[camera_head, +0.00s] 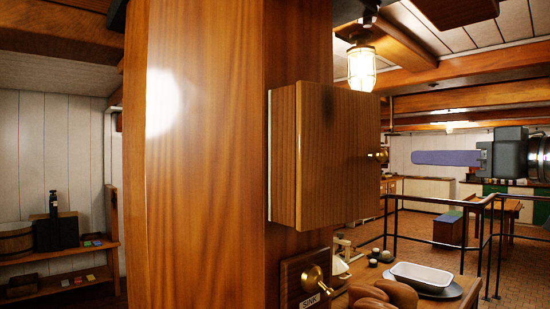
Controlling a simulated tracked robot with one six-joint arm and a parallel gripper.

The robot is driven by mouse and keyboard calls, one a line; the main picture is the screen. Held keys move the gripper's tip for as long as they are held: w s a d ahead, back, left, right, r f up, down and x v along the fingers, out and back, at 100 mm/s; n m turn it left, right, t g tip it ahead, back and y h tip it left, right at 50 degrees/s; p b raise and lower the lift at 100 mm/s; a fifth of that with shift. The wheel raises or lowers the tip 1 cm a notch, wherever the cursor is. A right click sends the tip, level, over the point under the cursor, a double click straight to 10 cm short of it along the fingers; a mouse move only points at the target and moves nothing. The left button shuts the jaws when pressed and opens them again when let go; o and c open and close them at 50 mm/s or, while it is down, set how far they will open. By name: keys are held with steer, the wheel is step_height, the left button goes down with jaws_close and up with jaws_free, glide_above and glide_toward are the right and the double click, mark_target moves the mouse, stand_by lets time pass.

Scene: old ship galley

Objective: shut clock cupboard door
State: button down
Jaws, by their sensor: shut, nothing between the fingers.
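A wooden cupboard (284,155) is fixed to the side of the varnished pillar, at the middle of the head view. Its broad striped wooden panel (338,160) faces me at a slant. A brass knob (380,155) sticks out at the panel's right edge. I cannot tell from this angle whether the door is fully closed, and no clock shows. My gripper (420,158) is at the right, at about the knob's height, with its purple finger pointing left. It is shut and empty, with a visible gap in the picture between its tip and the knob.
The wide pillar (205,170) fills the left-middle. Below the cupboard are a brass switch labelled SINK (314,284) and a counter with a white dish (421,275). A dark railing (480,235) stands at the right. A lit lamp (361,68) hangs above.

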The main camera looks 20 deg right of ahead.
mark_target(385, 157)
steer(key=shift+w+a, duration=0.25)
steer(key=shift+w, duration=1.3)
steer(key=shift+w+a, duration=0.2)
steer(key=shift+w, duration=1.3)
steer(key=shift+w, duration=0.1)
